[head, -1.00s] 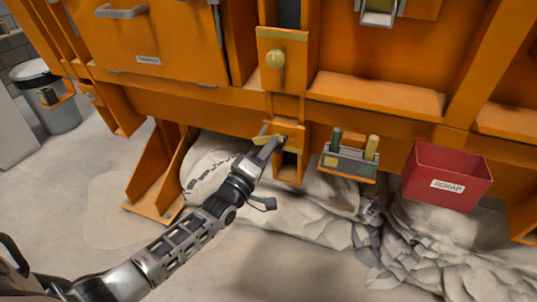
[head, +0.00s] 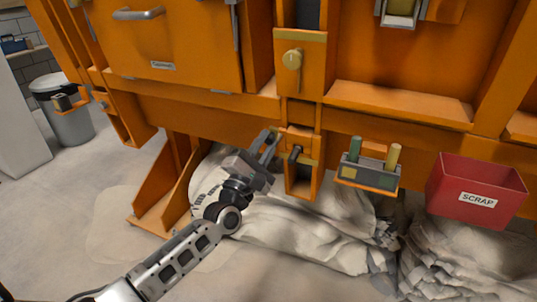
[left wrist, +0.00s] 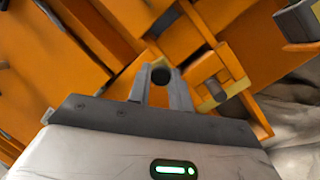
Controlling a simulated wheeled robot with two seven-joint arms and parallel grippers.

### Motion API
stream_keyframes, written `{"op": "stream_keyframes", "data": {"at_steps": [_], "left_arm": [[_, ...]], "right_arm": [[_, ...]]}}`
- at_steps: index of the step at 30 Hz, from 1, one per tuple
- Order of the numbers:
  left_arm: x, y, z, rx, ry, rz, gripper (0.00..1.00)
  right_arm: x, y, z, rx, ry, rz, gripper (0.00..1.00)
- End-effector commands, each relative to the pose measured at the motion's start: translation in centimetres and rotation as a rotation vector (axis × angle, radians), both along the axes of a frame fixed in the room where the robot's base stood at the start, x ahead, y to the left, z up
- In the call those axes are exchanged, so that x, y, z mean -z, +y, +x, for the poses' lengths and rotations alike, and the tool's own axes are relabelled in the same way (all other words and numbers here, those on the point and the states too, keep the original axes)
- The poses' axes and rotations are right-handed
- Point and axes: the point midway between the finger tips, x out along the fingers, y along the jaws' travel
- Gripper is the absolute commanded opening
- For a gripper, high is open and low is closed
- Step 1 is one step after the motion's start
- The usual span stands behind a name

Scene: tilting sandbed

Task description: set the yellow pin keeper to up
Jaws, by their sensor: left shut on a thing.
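The orange pin housing (head: 302,183) hangs below the middle of the orange frame, with a dark pin (head: 295,153) at its front. My left gripper (head: 270,143) is at the upper left of this housing, its fingers pointing up. In the left wrist view the fingers (left wrist: 160,82) are shut on a dark round end, which seems to be the grip of the yellow pin keeper (left wrist: 160,75). Most of the keeper is hidden by the fingers, so its angle cannot be told. A yellow piece (left wrist: 212,103) shows to the right of the fingers. My right gripper is out of view.
A grey holder (head: 368,174) with a green and a yellow peg is to the right, then a red SCRAP bin (head: 475,190).

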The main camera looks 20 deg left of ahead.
Motion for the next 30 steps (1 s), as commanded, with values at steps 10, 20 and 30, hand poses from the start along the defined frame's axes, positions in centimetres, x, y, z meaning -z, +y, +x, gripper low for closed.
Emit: {"op": "stream_keyframes", "data": {"at_steps": [10, 20, 30], "left_arm": [[0.3, 1.3, -0.1, 0.037, -0.001, -0.222, 0.00], [0.3, 1.7, -0.1, 0.053, -0.001, -0.304, 0.00], [0.3, 1.7, -0.1, 0.055, 0.000, -0.311, 0.00]], "right_arm": [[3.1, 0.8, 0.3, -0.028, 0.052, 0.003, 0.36], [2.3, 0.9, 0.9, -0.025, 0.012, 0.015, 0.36], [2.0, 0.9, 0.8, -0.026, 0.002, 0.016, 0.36]]}}
